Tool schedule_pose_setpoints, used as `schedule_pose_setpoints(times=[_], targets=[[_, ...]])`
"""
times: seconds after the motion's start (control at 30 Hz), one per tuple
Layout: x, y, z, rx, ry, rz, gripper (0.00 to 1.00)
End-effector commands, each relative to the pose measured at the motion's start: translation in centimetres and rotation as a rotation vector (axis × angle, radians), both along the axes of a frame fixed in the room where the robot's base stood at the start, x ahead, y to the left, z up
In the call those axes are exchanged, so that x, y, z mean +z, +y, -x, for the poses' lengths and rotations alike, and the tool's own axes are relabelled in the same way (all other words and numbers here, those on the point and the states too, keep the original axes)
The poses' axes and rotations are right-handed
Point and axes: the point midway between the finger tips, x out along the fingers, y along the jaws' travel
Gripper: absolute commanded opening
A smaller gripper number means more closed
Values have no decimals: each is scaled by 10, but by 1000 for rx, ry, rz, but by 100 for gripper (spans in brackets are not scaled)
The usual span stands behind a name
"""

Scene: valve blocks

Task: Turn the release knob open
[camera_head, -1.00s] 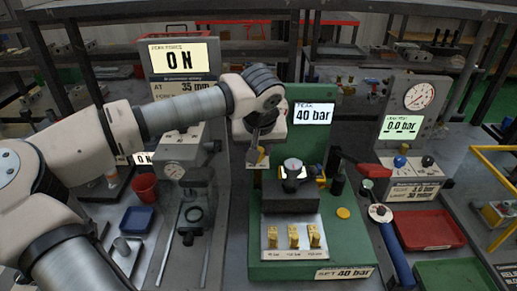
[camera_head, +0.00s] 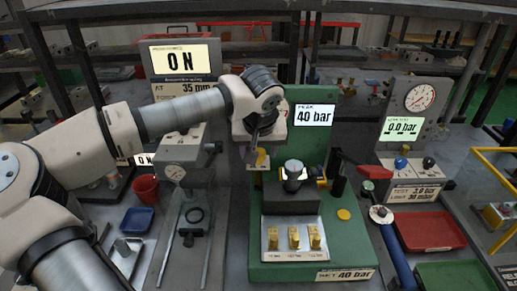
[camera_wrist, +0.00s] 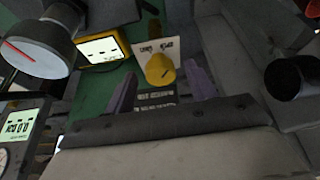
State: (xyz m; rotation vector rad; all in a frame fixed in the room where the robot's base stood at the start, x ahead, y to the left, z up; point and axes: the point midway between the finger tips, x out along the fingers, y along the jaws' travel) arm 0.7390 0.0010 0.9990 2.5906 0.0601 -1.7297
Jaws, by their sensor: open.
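The release knob is a small yellow knob (camera_wrist: 160,70) on a pale plate (camera_wrist: 148,48) with dark lettering too small to read. In the wrist view my gripper (camera_wrist: 162,82) is open, with one dark finger on each side of the knob and visible gaps between. The fingers are not closed on it. Part of the plate is hidden behind the knob, and my wrist hides the area above it in the head view.
A red-handled lever (camera_head: 372,170) and a pressure gauge unit (camera_head: 420,100) stand further right.

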Motion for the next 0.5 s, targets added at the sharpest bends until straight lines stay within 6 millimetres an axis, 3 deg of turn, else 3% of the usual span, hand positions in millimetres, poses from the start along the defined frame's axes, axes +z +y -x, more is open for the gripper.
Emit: schedule_pose_setpoints(times=[0.17,0.27,0.5], targets=[[8,0,3,2,-1,1,55],[23,0,10,3,-2,-1,55],[74,-1,31,2,-3,-2,55]])
